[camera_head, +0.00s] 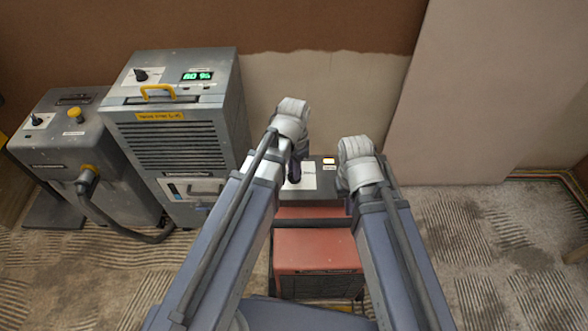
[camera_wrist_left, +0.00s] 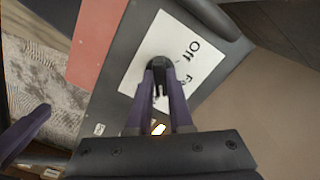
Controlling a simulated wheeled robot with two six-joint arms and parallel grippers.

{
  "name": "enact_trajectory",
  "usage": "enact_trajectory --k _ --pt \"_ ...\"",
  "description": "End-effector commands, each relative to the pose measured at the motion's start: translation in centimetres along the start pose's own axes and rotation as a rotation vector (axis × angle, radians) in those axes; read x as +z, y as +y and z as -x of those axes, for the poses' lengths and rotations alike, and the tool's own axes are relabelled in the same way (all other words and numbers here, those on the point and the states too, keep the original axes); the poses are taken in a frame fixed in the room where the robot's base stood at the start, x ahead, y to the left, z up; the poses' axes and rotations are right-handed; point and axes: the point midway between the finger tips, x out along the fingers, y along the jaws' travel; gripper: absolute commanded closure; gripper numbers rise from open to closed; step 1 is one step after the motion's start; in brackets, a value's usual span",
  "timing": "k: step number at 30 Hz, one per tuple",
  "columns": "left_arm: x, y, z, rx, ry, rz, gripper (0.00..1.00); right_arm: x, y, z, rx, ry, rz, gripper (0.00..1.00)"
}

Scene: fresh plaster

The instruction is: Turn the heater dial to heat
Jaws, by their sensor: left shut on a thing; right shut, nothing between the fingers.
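The heater (camera_head: 315,250) has a red body and a dark grey control panel with a white label (camera_head: 306,176), in front of me in the head view. In the left wrist view the label (camera_wrist_left: 188,47) reads "Off" and part of another word. The black dial (camera_wrist_left: 160,62) stands on this label. My left gripper (camera_wrist_left: 160,78) is shut on the dial, with a purple finger on each side; it shows in the head view (camera_head: 294,172) over the panel. The dial's pointer is hidden. My right gripper (camera_head: 349,204) is shut and empty at the panel's right end.
A grey dehumidifier (camera_head: 170,125) with a green display stands left of the heater. A grey machine (camera_head: 75,150) with a hose (camera_head: 110,222) is further left. A lit switch (camera_head: 329,161) is on the heater panel. Carpet at right (camera_head: 470,240) is clear. A plastered wall is behind.

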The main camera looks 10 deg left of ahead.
Motion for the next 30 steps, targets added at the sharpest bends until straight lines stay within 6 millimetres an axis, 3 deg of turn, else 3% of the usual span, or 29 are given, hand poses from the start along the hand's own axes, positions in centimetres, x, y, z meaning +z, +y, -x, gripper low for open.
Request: enact_trajectory --k 9,26,27,30 --pt "0.03 -0.01 -0.01 0.0 -0.001 -0.111 1.0 0.0 0.0 -0.01 0.0 0.0 0.0 1.0" --pt "0.03 -0.01 -0.01 0.0 -0.001 -0.136 1.0 0.0 0.0 -0.01 0.0 0.0 0.0 1.0" --pt "0.03 -0.01 -0.01 0.0 -0.001 -0.136 0.78 0.0 0.0 -0.01 0.0 0.0 0.0 1.0" --pt "0.02 -0.01 -0.01 0.0 -0.001 -0.135 0.67 0.0 0.0 -0.01 0.0 0.0 0.0 1.0"
